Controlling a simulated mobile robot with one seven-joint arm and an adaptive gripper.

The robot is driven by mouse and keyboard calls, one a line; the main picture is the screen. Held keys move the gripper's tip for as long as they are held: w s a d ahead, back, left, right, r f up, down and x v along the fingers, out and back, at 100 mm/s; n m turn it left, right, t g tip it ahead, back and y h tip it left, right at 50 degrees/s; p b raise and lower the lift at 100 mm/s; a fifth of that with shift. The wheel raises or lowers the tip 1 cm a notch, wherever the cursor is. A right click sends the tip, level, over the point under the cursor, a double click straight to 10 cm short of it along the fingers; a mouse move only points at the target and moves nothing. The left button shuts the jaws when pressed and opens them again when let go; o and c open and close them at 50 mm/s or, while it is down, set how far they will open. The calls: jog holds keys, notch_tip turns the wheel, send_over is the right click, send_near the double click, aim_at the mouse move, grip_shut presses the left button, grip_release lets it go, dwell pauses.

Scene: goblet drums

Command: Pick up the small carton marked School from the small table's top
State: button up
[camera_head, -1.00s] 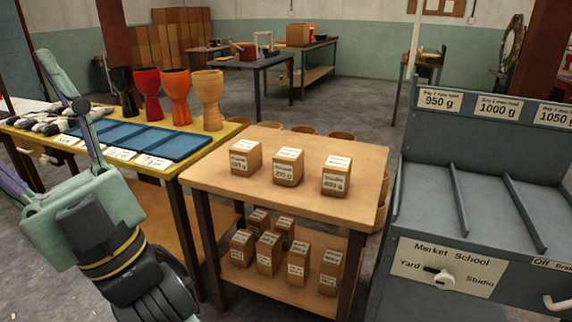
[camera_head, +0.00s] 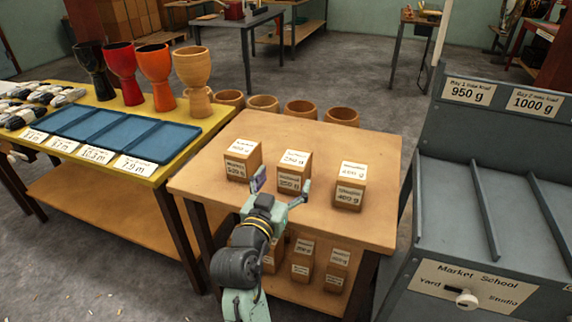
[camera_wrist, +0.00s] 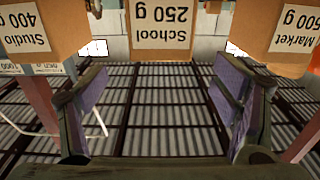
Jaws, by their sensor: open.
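The School carton (camera_head: 294,167), a small brown box with white labels, stands upright in the middle of the small table's top (camera_head: 208,184). My gripper (camera_head: 282,189) is open and empty at the near side of this carton, its fingers spread to left and right. In the wrist view the School carton (camera_wrist: 162,25) shows its label upside down, reading 250 g, at the top centre. It lies ahead of the gap between my open fingers (camera_wrist: 160,88). I cannot tell whether the fingertips reach past its front face.
The Market carton (camera_head: 242,160) stands to the left and the Studio carton (camera_head: 350,186) to the right, with gaps between. Several cartons (camera_head: 304,262) fill the lower shelf, partly hidden by my arm. A grey bench (camera_head: 450,190) stands right; a yellow table (camera_head: 185,138) with drums stands left.

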aim_at(293, 161)
jog(key=p+x, duration=0.2)
jog(key=x, duration=0.5)
jog(key=shift+w+r+p, duration=0.1)
jog(key=shift+w+p, duration=0.05)
jog(key=shift+p, duration=0.2)
jog(key=shift+w+d, duration=0.15)
jog(key=shift+w, duration=0.3)
jog(key=c, duration=1.5)
